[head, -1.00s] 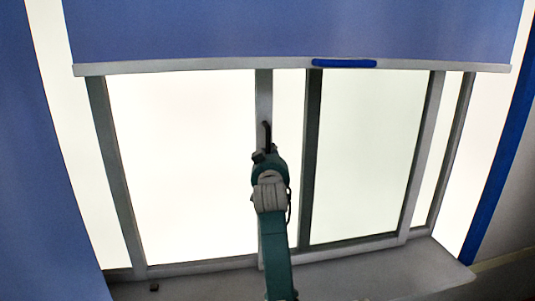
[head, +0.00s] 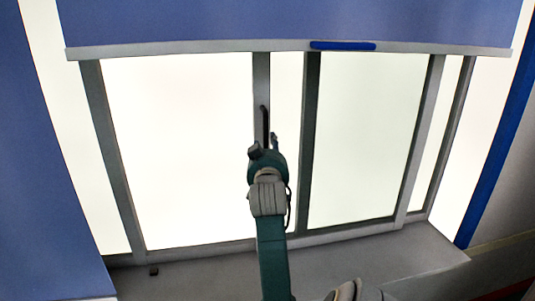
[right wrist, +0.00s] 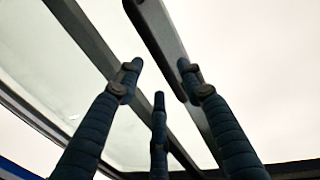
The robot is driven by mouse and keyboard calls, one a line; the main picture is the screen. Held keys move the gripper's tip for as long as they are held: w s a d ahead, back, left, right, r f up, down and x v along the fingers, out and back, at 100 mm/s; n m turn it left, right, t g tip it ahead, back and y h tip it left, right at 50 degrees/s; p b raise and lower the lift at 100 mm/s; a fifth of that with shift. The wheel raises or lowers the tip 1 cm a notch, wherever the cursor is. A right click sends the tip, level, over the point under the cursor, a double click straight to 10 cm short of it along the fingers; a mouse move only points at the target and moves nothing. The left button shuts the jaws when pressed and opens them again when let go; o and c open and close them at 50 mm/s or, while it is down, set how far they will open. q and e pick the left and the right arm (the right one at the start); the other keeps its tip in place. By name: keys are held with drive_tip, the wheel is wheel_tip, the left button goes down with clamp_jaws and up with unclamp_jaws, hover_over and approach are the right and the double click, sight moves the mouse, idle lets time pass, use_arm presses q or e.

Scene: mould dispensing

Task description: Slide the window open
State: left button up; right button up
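The window has grey frames around bright, pale panes (head: 180,150). A dark upright handle (head: 264,122) is on the grey vertical stile (head: 261,75) left of the window's middle. My right gripper (head: 264,145) is just below and in front of the handle in the head view, its fingers apart. In the right wrist view the right gripper (right wrist: 158,75) shows dark, ribbed fingers spread and empty, with the slanting stile (right wrist: 160,25) beyond them. Whether any finger touches the stile or handle I cannot tell. My left gripper is not in view.
A blue blind (head: 290,20) hangs over the window's top, with a pale bottom bar (head: 180,47) and a blue grip (head: 342,46). A grey sill (head: 390,258) runs below. A blue panel (head: 45,170) stands at the left and a blue strip (head: 497,150) at the right.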

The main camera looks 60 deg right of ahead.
drive_tip(key=v, duration=0.5)
drive_tip(key=shift+s+a, duration=0.2)
drive_tip(key=shift+a, duration=0.05)
